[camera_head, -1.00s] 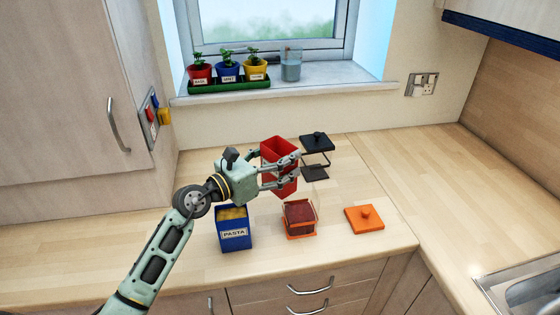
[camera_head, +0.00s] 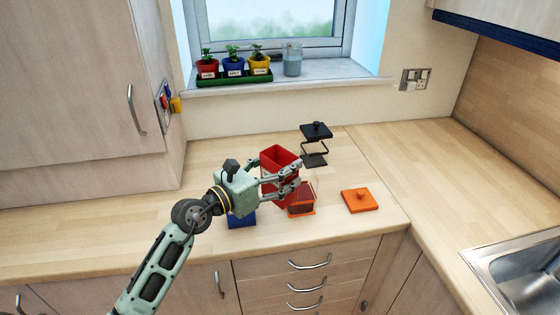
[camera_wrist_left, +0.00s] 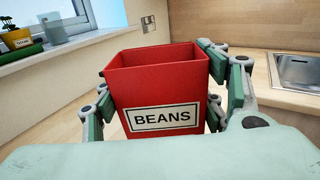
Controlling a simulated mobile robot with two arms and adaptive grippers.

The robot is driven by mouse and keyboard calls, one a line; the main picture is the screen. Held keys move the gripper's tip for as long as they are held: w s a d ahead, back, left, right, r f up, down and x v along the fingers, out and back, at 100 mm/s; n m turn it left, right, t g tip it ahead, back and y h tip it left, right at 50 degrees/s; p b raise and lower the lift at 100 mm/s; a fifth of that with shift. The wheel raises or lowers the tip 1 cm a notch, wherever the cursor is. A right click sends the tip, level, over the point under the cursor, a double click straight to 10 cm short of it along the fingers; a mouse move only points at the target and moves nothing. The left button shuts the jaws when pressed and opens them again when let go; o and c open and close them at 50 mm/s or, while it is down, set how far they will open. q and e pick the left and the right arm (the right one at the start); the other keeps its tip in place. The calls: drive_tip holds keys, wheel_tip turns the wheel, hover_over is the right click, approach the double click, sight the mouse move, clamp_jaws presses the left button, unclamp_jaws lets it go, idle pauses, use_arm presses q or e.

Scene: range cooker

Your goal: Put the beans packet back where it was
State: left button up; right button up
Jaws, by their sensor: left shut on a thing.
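My left gripper (camera_head: 290,183) is shut on the red beans packet (camera_head: 278,160), an open-topped upright box. In the left wrist view the packet (camera_wrist_left: 160,84) faces me with its BEANS label, a finger on each side. In the head view it overlaps the left part of the clear orange-framed container (camera_head: 303,200). I cannot tell whether its base touches the counter. The blue pasta packet (camera_head: 241,219) stands at the front left, mostly hidden behind my gripper. My right gripper is not in view.
An orange lid (camera_head: 359,200) lies right of the orange-framed container. A black-lidded clear container (camera_head: 316,145) stands behind it. Potted herbs (camera_head: 233,68) and a glass (camera_head: 292,61) are on the sill. A sink (camera_head: 515,265) is at the right. The counter's back left is clear.

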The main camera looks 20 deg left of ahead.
use_arm(q)
drive_tip(key=shift+s+f, duration=0.2)
drive_tip(key=shift+s, duration=0.1)
drive_tip(key=s+d+f+n+y, duration=0.1)
drive_tip(key=s+f+y, duration=0.1)
drive_tip(key=s, duration=0.5)
drive_tip(key=s+d+f+n+t+y, duration=0.1)
drive_tip(key=s+d+n+y, duration=0.1)
drive_tip(key=s, duration=0.6)
drive_tip(key=s+d+f+n+y, duration=0.1)
drive_tip(key=s+d+f+y, duration=0.1)
drive_tip(key=s, duration=0.5)
drive_tip(key=shift+s+d+f+n+t+y, duration=0.2)
drive_tip(key=shift+s+f+n+t+y, duration=0.15)
drive_tip(key=shift+y, duration=0.35)
